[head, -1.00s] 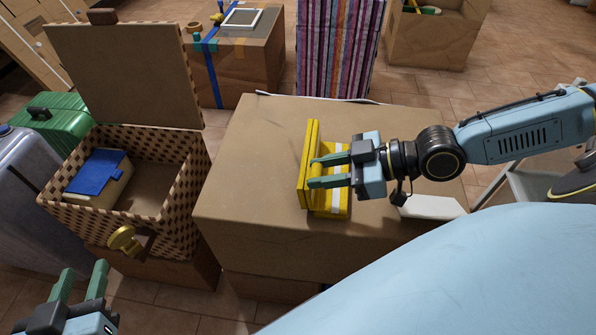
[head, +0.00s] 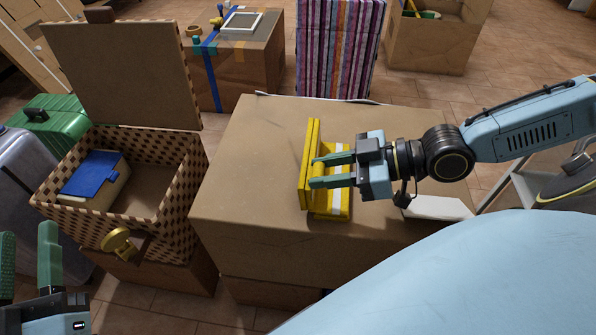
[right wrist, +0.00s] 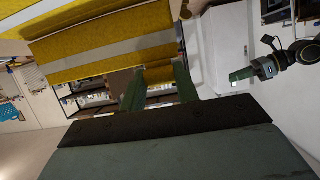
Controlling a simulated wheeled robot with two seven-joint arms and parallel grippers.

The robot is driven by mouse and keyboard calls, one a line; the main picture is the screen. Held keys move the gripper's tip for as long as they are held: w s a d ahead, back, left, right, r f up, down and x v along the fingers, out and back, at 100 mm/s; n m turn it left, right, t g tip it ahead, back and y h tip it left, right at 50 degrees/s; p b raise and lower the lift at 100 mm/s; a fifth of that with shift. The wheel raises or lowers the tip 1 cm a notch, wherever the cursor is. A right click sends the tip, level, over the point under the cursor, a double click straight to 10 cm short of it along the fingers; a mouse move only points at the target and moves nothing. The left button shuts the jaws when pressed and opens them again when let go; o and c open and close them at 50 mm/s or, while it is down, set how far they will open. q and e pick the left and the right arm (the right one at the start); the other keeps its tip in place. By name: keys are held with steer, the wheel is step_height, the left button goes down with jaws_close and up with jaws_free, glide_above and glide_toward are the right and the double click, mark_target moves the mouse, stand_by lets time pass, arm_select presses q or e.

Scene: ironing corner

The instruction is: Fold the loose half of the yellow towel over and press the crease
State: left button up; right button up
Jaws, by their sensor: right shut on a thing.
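The yellow towel (head: 310,150) lies on the brown box top. Its left half stands up like a panel, and its right half lies flat with a white stripe (head: 339,203). In the right wrist view the towel (right wrist: 105,45) spans the top left, with a pale stripe. My right gripper (head: 313,173) comes in from the right, shut on the towel, its green fingertips at the standing half. The fingers hide part of the towel. My left gripper (head: 27,255) is open and empty at the lower left edge, well away from the towel.
The box top (head: 250,170) is clear left of the towel. A white flat piece (head: 437,207) lies at its right edge. A checkered open box (head: 120,228) with a blue-lidded item (head: 94,174) stands at left. A striped stack (head: 338,50) stands behind.

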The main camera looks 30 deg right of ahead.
stand_by(0.4)
steer(key=shift+s+d+f+t+y, duration=0.2)
steer(key=shift+s+d+t+y, duration=0.1)
steer(key=shift+s+y, duration=0.15)
steer(key=shift+s+d+f+t+y+b, duration=0.3)
steer(key=shift+d+t+y+b, duration=0.15)
steer(key=shift+y, duration=0.2)
steer(key=shift+s+d+t+y, duration=0.15)
steer(key=shift+d+t+y, duration=0.05)
steer(key=shift+t+y, duration=0.1)
steer(key=o, duration=0.6)
steer(key=shift+o, duration=0.2)
